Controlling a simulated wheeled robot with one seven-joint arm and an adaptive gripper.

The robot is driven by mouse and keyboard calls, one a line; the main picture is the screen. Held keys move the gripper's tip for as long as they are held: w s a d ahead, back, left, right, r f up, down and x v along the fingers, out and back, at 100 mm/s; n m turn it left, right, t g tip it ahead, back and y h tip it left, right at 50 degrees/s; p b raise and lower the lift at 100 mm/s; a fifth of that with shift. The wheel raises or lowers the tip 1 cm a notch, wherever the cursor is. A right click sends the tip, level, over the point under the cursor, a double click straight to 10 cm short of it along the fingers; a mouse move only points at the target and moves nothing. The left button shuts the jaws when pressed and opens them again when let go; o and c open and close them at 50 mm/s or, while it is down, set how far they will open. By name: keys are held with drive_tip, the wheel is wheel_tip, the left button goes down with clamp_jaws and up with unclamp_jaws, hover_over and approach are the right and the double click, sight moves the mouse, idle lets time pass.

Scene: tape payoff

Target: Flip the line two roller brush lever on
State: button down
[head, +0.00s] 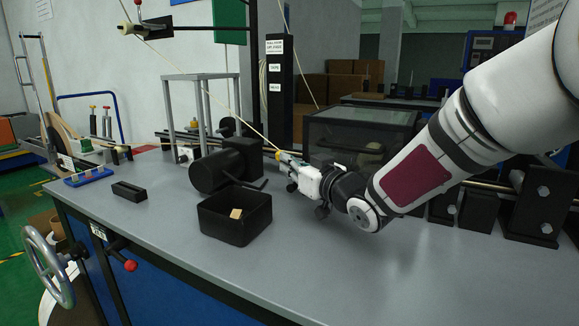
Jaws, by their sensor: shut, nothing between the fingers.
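My gripper (283,158) is shut and empty. It reaches in from the right over the grey bench, its tips pointing left beside a black motor-like unit (217,170). A dark bar (243,182) sticks out of that unit, below and left of the gripper. I cannot tell which part is the line two roller brush lever. Two small upright levers, one with a yellow knob (93,108) and one with a red knob (106,108), stand at the far left. A red-knobbed lever (130,265) is on the bench's front edge. Contact at the fingertips is unclear.
An open black bin (236,218) holding a small tan block (236,213) stands in front of the gripper. A black post (277,100) with white labels rises behind. A pale strand (203,86) slopes down towards the gripper. A dark glass-topped box (360,128) stands behind my arm.

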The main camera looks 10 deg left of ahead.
drive_tip(key=shift+a, duration=0.1)
drive_tip(key=shift+w+a, duration=0.1)
drive_tip(key=shift+a, duration=0.2)
drive_tip(key=shift+w+a+r+g+p, duration=0.1)
drive_tip(key=shift+a+r+g+p, duration=0.1)
drive_tip(key=shift+a+g+p, duration=0.3)
drive_tip(key=shift+w+a+f+n+h, duration=0.15)
drive_tip(key=shift+a+f+n+h, duration=0.05)
drive_tip(key=shift+f+n+h, duration=0.1)
